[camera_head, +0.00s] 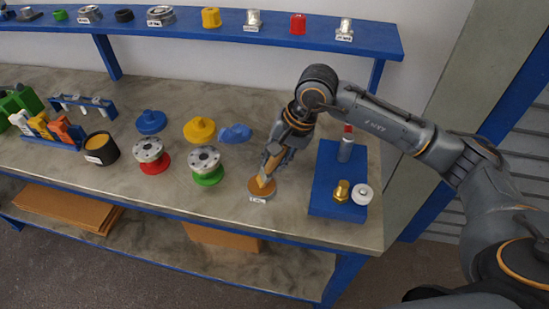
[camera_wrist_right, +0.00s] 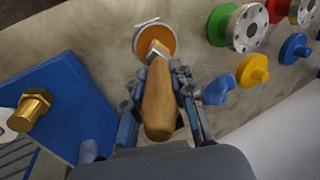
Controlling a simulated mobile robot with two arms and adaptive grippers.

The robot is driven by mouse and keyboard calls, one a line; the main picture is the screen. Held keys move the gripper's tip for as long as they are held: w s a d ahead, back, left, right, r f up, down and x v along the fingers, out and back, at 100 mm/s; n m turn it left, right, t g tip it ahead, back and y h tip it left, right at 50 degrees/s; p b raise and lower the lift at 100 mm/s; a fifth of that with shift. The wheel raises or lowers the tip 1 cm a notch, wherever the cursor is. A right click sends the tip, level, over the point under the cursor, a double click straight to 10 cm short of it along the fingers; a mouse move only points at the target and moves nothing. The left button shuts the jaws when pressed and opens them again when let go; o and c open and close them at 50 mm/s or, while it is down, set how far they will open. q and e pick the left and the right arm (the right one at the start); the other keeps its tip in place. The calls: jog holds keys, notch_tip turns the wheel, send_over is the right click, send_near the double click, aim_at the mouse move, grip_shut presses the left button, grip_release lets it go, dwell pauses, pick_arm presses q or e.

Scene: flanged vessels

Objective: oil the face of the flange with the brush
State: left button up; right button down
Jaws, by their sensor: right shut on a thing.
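My right gripper (camera_head: 271,165) is shut on the brush, whose wooden handle (camera_wrist_right: 160,100) runs between the fingers in the wrist view. The brush's metal ferrule (camera_wrist_right: 157,50) points down at a round dish with an orange-brown top (camera_head: 262,187), which carries a white label. The brush tip is over or in this dish; I cannot tell whether it touches. Two grey flanged pieces with bolt holes stand left of it: one on a green base (camera_head: 206,164), one on a red base (camera_head: 151,157). My left gripper is not in view.
A blue board (camera_head: 326,180) at the right holds a brass fitting (camera_head: 341,191), a white round part (camera_head: 362,194) and a red-topped cylinder (camera_head: 346,145). Yellow (camera_head: 199,130) and blue (camera_head: 151,121) pieces stand behind the flanges. A dark cup (camera_head: 101,149) stands left. A blue shelf (camera_head: 220,27) runs behind.

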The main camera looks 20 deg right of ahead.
jog(key=shift+s+f+b, duration=0.1)
jog(key=shift+f+b, duration=0.1)
jog(key=shift+b, duration=0.2)
dwell(1.4)
notch_tip(320, 180, up, 2)
jog(key=shift+r+p, duration=0.1)
jog(key=shift+p, duration=0.35)
jog(key=shift+r+p, duration=0.9)
jog(key=shift+r, duration=1.65)
